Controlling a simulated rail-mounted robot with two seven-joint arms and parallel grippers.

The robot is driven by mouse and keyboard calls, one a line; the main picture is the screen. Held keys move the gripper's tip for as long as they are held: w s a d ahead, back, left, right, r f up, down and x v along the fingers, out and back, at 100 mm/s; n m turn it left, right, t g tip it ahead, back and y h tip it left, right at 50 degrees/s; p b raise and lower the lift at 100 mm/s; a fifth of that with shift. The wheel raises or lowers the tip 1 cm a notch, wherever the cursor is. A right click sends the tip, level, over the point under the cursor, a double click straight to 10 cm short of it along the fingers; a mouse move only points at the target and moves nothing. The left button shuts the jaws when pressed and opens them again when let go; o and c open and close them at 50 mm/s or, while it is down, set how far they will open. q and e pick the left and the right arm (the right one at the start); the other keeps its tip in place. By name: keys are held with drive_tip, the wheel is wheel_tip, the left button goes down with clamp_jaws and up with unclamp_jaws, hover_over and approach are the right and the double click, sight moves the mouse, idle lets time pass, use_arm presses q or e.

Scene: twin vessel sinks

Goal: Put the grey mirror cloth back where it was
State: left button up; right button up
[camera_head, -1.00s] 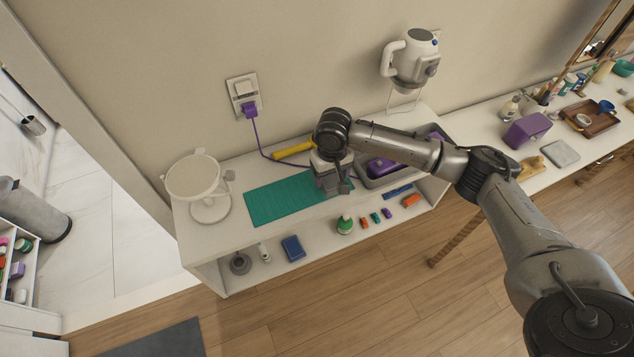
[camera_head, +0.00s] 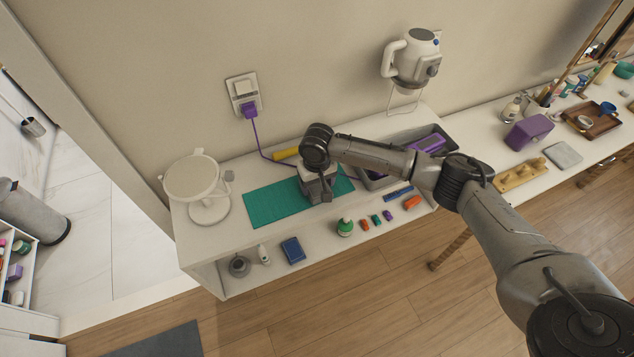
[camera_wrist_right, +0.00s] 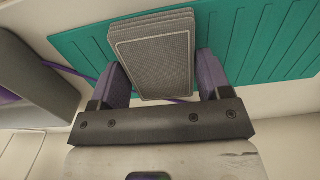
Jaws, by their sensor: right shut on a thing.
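The grey mirror cloth (camera_wrist_right: 155,50) shows in the right wrist view as a folded, ribbed grey stack. My right gripper (camera_wrist_right: 160,85) is shut on it, with a purple-padded finger at each side. In the head view my right gripper (camera_head: 320,196) is over the right part of the green mat (camera_head: 275,203). The cloth is hard to make out there, and I cannot tell whether it touches the mat. The round white mirror (camera_head: 192,178) stands left of the mat. My left gripper is out of view.
A grey tray (camera_head: 447,133) with a purple item is behind my right arm. A yellow object (camera_head: 286,154) lies behind the mat. A green-capped bottle (camera_head: 345,227) and small coloured items are along the front. A purple cord (camera_head: 262,143) runs from the wall socket.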

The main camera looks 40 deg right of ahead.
drive_tip(key=shift+f, duration=0.1)
drive_tip(key=o, duration=0.6)
drive_tip(key=shift+c, duration=0.2)
drive_tip(key=o, duration=0.3)
drive_tip(key=shift+o, duration=0.2)
